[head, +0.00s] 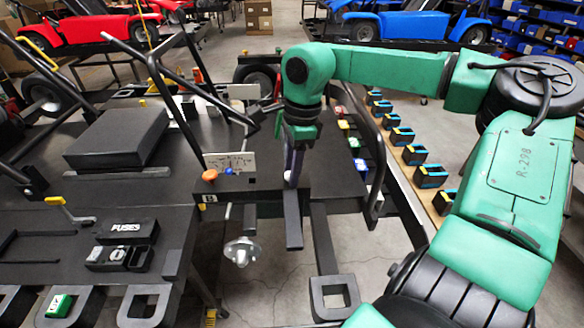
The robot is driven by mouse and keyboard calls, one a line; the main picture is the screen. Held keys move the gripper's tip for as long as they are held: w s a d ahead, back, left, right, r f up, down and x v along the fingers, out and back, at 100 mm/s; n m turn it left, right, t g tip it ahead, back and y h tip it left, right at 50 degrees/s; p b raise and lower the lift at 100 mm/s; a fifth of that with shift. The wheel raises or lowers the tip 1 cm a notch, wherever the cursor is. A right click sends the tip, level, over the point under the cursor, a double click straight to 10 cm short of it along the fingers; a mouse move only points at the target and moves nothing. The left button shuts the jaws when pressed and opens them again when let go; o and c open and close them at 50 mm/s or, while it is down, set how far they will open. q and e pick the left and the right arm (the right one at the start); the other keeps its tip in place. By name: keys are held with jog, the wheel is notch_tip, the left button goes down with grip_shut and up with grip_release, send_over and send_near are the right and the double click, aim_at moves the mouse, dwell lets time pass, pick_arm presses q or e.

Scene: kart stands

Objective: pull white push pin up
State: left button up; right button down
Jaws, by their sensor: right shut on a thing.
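My right gripper (291,182) hangs down from the green right arm at the centre of the picture. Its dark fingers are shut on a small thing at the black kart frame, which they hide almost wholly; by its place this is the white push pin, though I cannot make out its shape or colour. An orange knob (210,175) and a blue knob (228,171) stand to the left of the gripper, by a light printed panel (230,163). My left gripper is not in view.
Black tubular bars (165,85) rise left of the gripper, and another curved bar (365,140) stands close on its right. A black box (118,135) and a fuse box (127,231) lie on the left deck.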

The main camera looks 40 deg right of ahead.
jog(key=shift+r+p, duration=0.4)
jog(key=shift+r, duration=0.15)
jog(key=shift+c, duration=2.2)
grip_release()
notch_tip(320, 180, up, 14)
jog(key=d+b, duration=0.1)
jog(key=shift+s+d+r+b, duration=0.2)
jog(key=shift+s+d+b, duration=0.1)
jog(key=shift+s+b, duration=0.1)
